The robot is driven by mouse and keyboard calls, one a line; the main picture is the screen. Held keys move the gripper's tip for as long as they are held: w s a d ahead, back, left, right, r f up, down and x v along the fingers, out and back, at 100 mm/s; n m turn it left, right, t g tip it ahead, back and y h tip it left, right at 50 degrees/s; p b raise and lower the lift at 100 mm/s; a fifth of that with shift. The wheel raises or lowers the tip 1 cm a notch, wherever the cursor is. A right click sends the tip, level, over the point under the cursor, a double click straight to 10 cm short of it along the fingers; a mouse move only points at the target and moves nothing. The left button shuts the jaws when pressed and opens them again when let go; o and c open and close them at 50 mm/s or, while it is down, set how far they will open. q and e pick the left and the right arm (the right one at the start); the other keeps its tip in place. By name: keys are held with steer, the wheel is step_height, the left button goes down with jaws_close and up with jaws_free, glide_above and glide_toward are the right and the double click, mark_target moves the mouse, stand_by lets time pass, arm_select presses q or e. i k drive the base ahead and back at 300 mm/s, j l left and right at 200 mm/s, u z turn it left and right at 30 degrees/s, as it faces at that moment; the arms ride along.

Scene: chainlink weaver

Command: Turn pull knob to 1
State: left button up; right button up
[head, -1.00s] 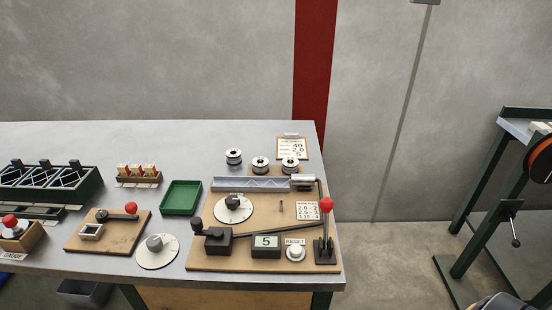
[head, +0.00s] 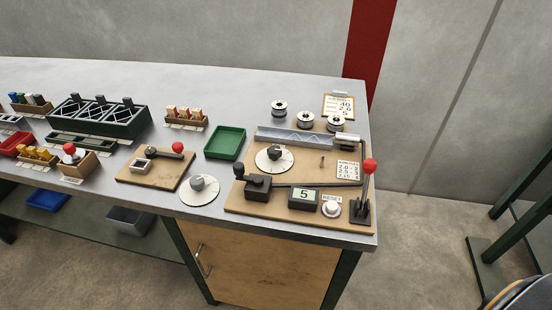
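Two round dials with grey knobs show in the head view, and I cannot tell which is the pull knob. One dial (head: 199,190) lies on the bench near its front edge, between two wooden boards. The other dial (head: 275,158) is on the right wooden board, behind a black block with a lever. The marks on both are too small to read. Neither of my grippers is in view.
The grey bench (head: 330,92) also holds a green tray (head: 225,143), a red-knobbed lever (head: 369,167), a counter reading 5 (head: 304,197), a white reset button (head: 331,208) and several spools. A cabinet (head: 262,262) stands below.

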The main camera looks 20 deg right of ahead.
mark_target(274, 153)
steer(key=k+z, duration=0.1)
steer(key=z, duration=0.3)
steer(key=k+j+z, duration=0.1)
steer(key=z, duration=0.25)
steer(key=k+z, duration=0.2)
steer(key=z, duration=0.2)
steer(key=k+l+z, duration=0.1)
steer(key=z, duration=0.25)
